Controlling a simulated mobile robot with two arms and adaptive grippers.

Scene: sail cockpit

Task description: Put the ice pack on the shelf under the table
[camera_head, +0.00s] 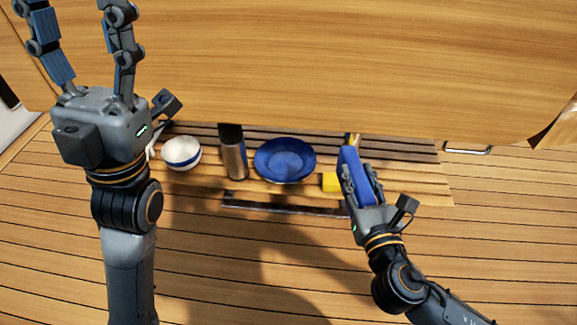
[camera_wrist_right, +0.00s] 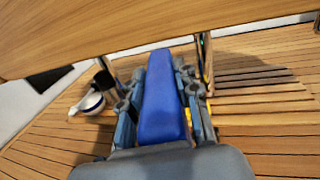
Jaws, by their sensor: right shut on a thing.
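The blue ice pack (camera_head: 349,160) is held in my right gripper (camera_head: 362,181), which is shut on it. In the right wrist view the ice pack (camera_wrist_right: 162,95) stands between the two fingers, pointing away from the palm. The slatted wooden shelf (camera_head: 415,172) lies under the table (camera_head: 300,60). The ice pack is over the right part of the shelf, near the table's edge; I cannot tell whether it touches the shelf. My left gripper (camera_head: 72,25) is open and empty, above the left side of the table.
On the shelf, left to right, are a white bowl with a blue band (camera_head: 181,153), a dark-topped steel flask (camera_head: 234,155), a blue plate (camera_head: 285,160) and a yellow object (camera_head: 330,182) close to the ice pack. Shelf slats right of my right gripper are clear.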

